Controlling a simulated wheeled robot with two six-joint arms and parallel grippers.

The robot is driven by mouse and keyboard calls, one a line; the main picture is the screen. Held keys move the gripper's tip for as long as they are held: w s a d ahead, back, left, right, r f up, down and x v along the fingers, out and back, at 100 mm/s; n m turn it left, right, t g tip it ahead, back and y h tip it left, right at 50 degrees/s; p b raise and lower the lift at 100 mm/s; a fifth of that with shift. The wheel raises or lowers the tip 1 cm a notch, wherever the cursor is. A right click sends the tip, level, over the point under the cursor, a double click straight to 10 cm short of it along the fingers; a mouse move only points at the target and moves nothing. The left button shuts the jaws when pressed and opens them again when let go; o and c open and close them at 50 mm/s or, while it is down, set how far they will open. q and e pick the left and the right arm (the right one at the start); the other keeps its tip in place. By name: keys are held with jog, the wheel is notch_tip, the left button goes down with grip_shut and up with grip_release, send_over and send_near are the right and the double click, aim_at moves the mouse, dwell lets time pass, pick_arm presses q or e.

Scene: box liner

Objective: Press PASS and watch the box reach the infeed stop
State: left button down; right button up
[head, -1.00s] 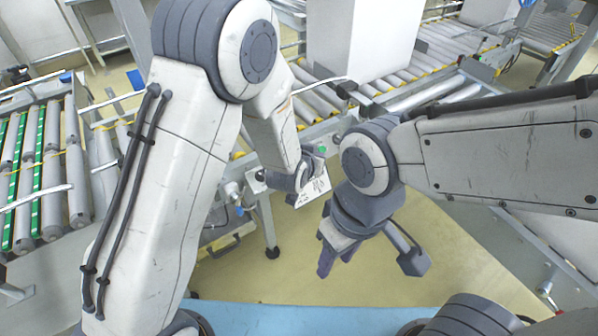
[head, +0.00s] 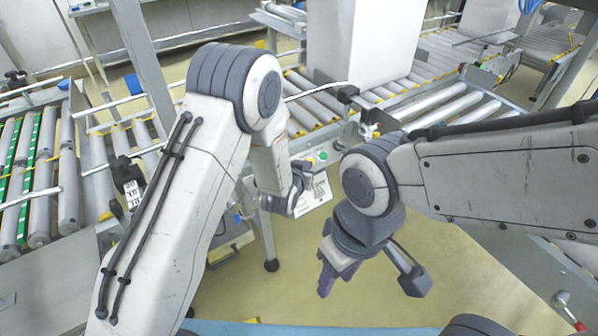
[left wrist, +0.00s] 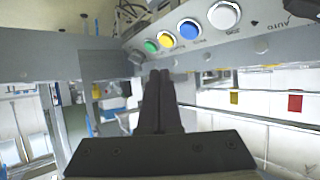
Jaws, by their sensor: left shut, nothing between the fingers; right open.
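The control panel shows in the left wrist view (left wrist: 265,32) with green (left wrist: 151,47), yellow (left wrist: 167,40), blue (left wrist: 188,29) and white (left wrist: 223,15) buttons in a row. I cannot read which one is PASS. My left gripper (left wrist: 160,76) is shut and empty, its tips just short of the panel, below the green and yellow buttons and apart from them. In the head view my left gripper (head: 300,196) is beside the panel's front, partly hidden. The tall pale box (head: 375,40) stands upright on the conveyor rollers. My right gripper (head: 326,280) is open and empty, pointing down.
A roller section (head: 462,112) lies right of the box, with more conveyor behind it. Another roller conveyor (head: 42,160) with green strips stands at the left. A conveyor leg (head: 266,240) reaches the floor below the panel. Open yellow floor (head: 400,240) lies under my right gripper.

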pick_arm(q)
jog(key=shift+w+a+f+b, duration=0.35)
jog(key=shift+w+f+b, duration=0.1)
jog(key=shift+f, duration=0.2)
jog(key=shift+w+a+f+b, duration=0.3)
jog(key=shift+w+f+b, duration=0.15)
jog(key=shift+f, duration=0.15)
jog(key=shift+w+a+f+b, duration=0.35)
jog(key=shift+w+f, duration=0.1)
jog(key=shift+f, duration=0.2)
jog(key=shift+f, duration=0.1)
dwell(0.6)
jog(key=shift+w+a+f+b, duration=0.2)
jog(key=shift+w+f+b, duration=0.05)
jog(key=shift+f+b, duration=0.1)
